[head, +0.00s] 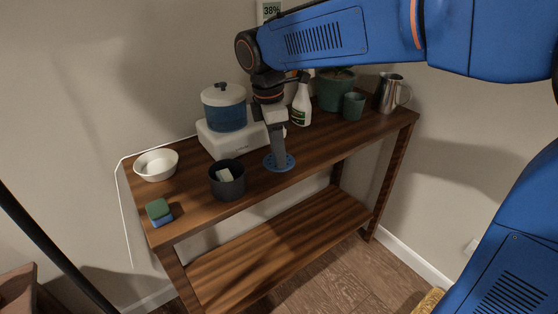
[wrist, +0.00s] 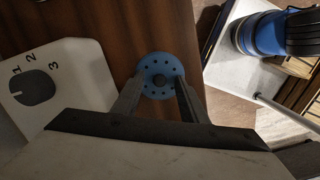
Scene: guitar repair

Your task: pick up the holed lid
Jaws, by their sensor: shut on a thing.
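The holed lid (head: 270,165) is a round blue disc with a ring of small holes, near the front edge of the wooden table. In the wrist view the lid (wrist: 150,62) shows a dark knob at its middle. My gripper (head: 279,155) is above the lid, pointing down. In the wrist view my gripper (wrist: 159,82) has its two fingers on either side of the knob, shut on the lid. The lid looks level. I cannot tell whether it touches the tabletop or is slightly raised.
A dark pot (head: 227,188) with a pale block inside stands left of the lid. Behind it is a white appliance (head: 215,143) bearing a blue lidded pot (head: 225,117). A spray bottle (head: 301,108), green cup (head: 353,106) and metal jug (head: 388,94) stand further right.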

